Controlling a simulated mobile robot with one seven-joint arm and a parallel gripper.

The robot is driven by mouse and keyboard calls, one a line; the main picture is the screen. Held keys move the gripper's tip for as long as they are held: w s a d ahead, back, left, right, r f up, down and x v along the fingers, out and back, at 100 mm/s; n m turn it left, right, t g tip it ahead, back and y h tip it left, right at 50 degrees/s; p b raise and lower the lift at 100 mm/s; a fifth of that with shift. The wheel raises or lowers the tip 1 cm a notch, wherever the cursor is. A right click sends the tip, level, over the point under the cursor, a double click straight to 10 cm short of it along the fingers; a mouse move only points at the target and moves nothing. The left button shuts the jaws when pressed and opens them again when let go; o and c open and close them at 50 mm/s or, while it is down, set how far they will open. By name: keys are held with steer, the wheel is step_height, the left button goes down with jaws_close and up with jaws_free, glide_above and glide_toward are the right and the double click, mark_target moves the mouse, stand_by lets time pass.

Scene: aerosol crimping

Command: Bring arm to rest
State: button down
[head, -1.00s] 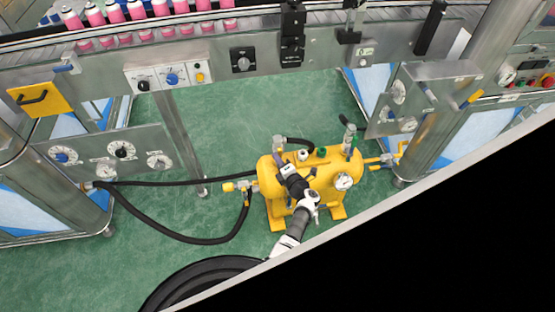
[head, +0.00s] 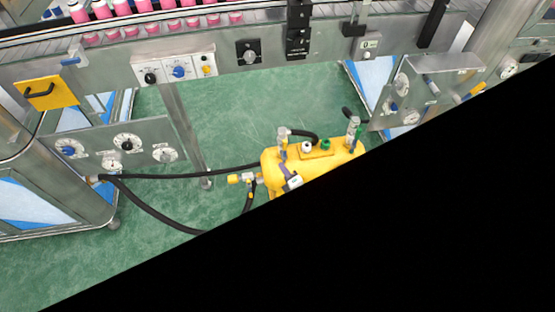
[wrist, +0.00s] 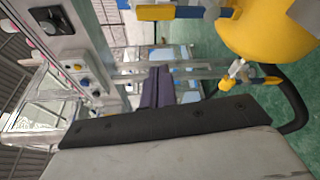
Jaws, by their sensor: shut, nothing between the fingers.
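My gripper (wrist: 158,88) shows in the wrist view as dark purple-grey fingers close together, shut and empty. In the head view only a small part of my gripper (head: 292,182) shows, in front of the yellow tank (head: 335,160). I cannot tell whether it touches the tank. The rest of my arm is hidden behind a large black area. In the wrist view the tank (wrist: 262,28) is at the upper right, apart from the fingers.
A conveyor line with pink cans (head: 145,6) runs along the top. A black hose (head: 190,180) runs to the tank.

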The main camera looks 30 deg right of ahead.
steer(key=shift+s, duration=0.75)
